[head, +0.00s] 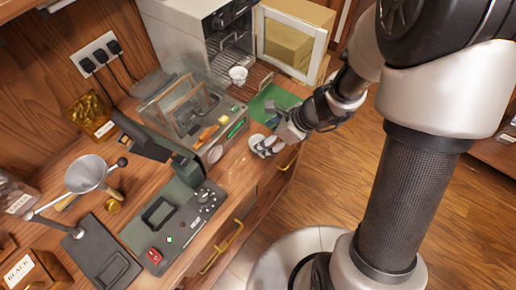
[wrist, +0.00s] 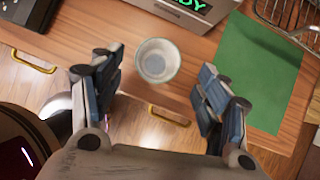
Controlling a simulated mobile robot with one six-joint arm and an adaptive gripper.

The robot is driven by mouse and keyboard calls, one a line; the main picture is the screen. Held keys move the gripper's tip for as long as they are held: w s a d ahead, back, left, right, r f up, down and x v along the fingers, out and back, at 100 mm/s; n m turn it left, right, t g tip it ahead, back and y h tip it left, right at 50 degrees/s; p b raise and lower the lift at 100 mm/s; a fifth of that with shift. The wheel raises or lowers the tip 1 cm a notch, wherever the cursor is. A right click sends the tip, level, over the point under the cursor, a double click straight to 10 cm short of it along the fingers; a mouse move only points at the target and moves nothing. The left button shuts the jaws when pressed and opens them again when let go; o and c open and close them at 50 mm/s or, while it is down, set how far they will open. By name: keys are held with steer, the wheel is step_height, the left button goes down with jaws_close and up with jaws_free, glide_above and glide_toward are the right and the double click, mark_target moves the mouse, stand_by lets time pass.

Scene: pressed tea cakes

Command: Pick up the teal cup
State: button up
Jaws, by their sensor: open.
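In the wrist view a small round cup (wrist: 158,60) with a pale rim and a grey-teal inside stands upright near the counter's front edge. My gripper (wrist: 161,72) is open, with one finger to the left and one to the right of the cup, and a gap on both sides. In the head view my gripper (head: 274,144) is low over the counter edge. A pale rounded shape there (head: 256,142) is partly hidden by the fingers; I cannot tell for sure that it is the cup.
A green mat (wrist: 252,75) lies right of the cup. A wire rack (wrist: 290,18) is beyond it. A white cup (head: 238,74) stands by the open oven (head: 205,38). A scale-like device (head: 172,215) and a metal funnel (head: 86,172) are to the left. Brass drawer handles (head: 222,247) stick out below.

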steer(key=b+x, duration=0.3)
steer(key=x, duration=0.2)
steer(key=shift+a+f, duration=0.25)
steer(key=c, duration=1.1)
steer(key=shift+r, duration=0.15)
steer(key=shift+c, duration=0.2)
